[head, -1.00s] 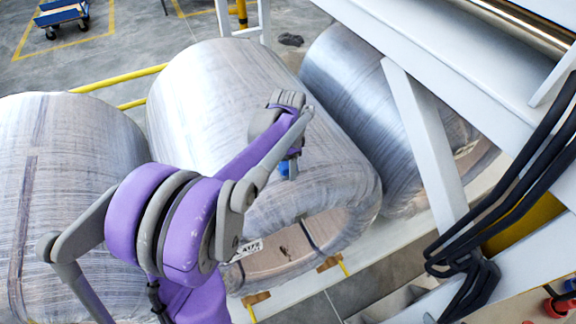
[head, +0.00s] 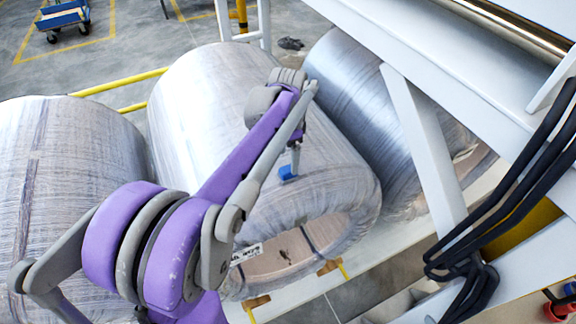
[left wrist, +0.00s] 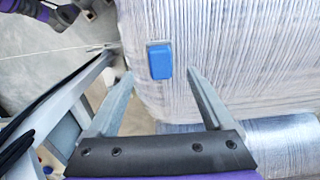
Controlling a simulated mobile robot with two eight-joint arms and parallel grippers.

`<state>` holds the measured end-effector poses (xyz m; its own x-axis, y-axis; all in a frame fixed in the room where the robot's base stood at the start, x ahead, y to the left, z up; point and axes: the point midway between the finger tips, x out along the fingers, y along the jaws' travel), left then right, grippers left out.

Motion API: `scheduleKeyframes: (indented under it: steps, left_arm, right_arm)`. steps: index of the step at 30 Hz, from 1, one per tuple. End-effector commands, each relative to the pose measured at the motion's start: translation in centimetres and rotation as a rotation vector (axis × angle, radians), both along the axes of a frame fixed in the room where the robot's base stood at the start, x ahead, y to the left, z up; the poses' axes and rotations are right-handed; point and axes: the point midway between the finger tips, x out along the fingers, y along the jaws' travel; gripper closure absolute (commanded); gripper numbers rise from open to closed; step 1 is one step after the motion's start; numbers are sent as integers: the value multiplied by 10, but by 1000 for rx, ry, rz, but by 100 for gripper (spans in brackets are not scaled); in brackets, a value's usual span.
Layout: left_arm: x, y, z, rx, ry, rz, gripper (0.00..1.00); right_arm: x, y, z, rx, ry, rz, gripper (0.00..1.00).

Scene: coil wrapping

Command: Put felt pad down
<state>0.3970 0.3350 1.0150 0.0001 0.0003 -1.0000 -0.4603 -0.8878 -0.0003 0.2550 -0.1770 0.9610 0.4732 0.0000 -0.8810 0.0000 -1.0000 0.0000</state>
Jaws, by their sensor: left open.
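The felt pad is a small blue block (head: 288,173) lying on the upper side of the middle wrapped coil (head: 200,90), towards its near end. It also shows in the left wrist view (left wrist: 160,62), flat against the ribbed wrap, with a pale edge along its top. My left gripper (head: 296,158) is just above the pad in the head view. In the left wrist view its two fingers (left wrist: 160,75) are spread wide, one to each side and below the pad, with clear gaps and nothing held. My right gripper is in neither view.
Another wrapped coil (head: 60,150) stands at the left and one (head: 350,85) at the right. A white machine frame (head: 425,145) with black cables (head: 510,200) takes up the right side. A yellow rail (head: 120,82) runs behind the coils.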

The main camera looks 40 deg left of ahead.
Motion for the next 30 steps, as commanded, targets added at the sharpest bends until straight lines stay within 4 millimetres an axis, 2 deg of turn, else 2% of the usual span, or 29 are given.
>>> scheduleKeyframes:
  steps: [1, 6, 11, 14, 19, 24, 30]
  left_arm:
    - [0, 0, 13, 0, 0, 0, 15]
    - [0, 0, 41, 0, 0, 0, 15]
    - [-1, -1, 53, 1, -3, 2, 15]
    - [-7, -13, 53, 9, -25, 22, 15]
    - [-38, -60, 38, 27, -137, 126, 15]
    - [-82, -111, 6, 1, -295, 272, 15]
    - [-124, -146, -32, -73, -433, 405, 15]
  right_arm:
    - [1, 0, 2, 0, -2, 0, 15]
    - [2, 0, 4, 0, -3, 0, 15]
    - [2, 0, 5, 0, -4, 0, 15]
    - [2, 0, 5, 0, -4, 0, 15]
    - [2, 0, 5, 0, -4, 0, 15]
    - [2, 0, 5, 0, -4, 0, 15]
    - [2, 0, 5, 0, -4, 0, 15]
